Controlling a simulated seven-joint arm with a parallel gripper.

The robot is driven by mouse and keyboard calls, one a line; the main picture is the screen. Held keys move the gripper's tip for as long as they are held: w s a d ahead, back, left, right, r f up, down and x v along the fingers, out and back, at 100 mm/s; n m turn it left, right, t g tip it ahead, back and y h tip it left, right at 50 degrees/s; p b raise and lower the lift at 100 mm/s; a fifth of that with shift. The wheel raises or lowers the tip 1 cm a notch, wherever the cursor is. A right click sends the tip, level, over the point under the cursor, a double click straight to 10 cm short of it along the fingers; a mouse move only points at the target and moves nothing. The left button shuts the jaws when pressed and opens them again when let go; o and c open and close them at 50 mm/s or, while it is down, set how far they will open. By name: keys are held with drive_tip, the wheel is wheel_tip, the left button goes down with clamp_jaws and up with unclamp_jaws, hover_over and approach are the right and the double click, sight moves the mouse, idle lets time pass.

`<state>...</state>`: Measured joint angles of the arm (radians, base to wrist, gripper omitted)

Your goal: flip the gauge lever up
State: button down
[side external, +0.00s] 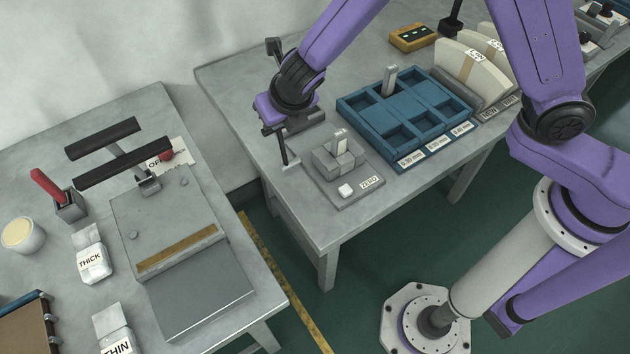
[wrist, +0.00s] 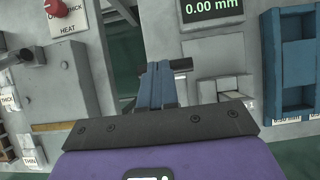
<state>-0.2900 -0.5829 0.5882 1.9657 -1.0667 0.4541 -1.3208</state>
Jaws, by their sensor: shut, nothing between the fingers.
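The gauge (side external: 338,158) is a small grey block on a plate at the near left corner of the right table, with a ZERO label and white button. In the wrist view, its black lever grip (wrist: 181,64) lies just right of my fingertips. Whether they touch is unclear. My gripper (wrist: 160,66) is shut and empty. In the side view my gripper (side external: 286,163) points down beside the gauge's left side, at the table edge. The lever is hard to make out there. The gauge display (wrist: 213,8) reads 0.00 mm.
A blue compartment tray (side external: 345,106) stands right of the gauge. A press (side external: 160,218) with black bars stands on the left table, beside a red-handled lever (side external: 48,187). A gap separates the two tables.

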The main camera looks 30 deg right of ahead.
drive_tip(key=w+v, duration=0.1)
drive_tip(key=v, duration=1.2)
drive_tip(key=shift+r, duration=0.4)
drive_tip(key=s+d+f+m+g, duration=0.1)
drive_tip(key=s+d+m+g, duration=0.4)
drive_tip(key=s+d+m, duration=1.8)
drive_tip(key=d, duration=0.2)
drive_tip(key=shift+s+d+f+g, duration=0.3)
drive_tip(key=shift+s+d+g, duration=0.05)
drive_tip(key=shift+s+g, duration=0.05)
